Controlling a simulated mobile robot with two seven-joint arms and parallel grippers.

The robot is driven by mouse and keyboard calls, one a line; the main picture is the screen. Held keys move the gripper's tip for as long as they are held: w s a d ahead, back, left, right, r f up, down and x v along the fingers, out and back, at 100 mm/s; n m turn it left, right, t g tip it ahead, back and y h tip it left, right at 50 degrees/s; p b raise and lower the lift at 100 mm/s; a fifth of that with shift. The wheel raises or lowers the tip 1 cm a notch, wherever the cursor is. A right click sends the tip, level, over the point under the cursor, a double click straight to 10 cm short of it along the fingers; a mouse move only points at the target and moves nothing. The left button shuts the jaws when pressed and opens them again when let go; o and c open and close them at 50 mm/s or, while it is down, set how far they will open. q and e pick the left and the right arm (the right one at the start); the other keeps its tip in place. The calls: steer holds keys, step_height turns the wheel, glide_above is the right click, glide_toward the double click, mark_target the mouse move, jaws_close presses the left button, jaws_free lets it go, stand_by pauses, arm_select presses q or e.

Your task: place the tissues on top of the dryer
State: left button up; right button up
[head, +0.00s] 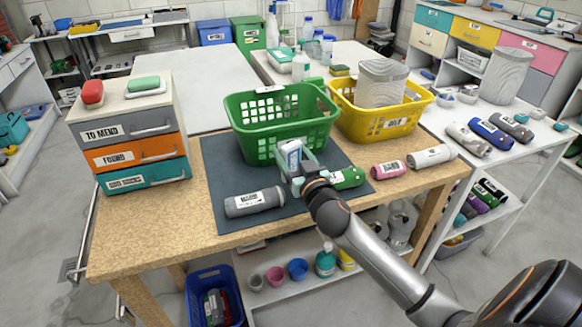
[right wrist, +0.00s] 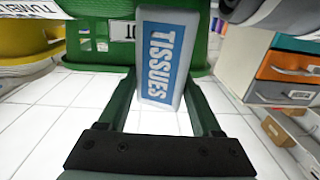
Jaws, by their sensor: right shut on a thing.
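My right gripper (head: 294,158) is shut on the tissues (head: 291,152), a small white pack with a blue label. It holds them upright just in front of the green basket (head: 252,145), above the dark mat. In the right wrist view the tissues (right wrist: 160,58) sit between the two fingers (right wrist: 160,105), with the word TISSUES readable. I cannot tell whether they touch the basket. I cannot pick out a dryer in either view. My left gripper is not in view.
A drawer unit (head: 135,155) stands at the left of the wooden table, with red and green items on top. A yellow basket (head: 395,125) holds a grey bin. A grey roll (head: 255,202), a green roll (head: 347,178) and a pink roll (head: 389,169) lie near the front.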

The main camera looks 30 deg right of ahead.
mark_target(293, 168)
steer(key=shift+w+f+b, duration=0.1)
steer(key=shift+f+b, duration=0.3)
steer(key=shift+f, duration=1.3)
steer(key=shift+f, duration=0.15)
steer(key=o, duration=1.3)
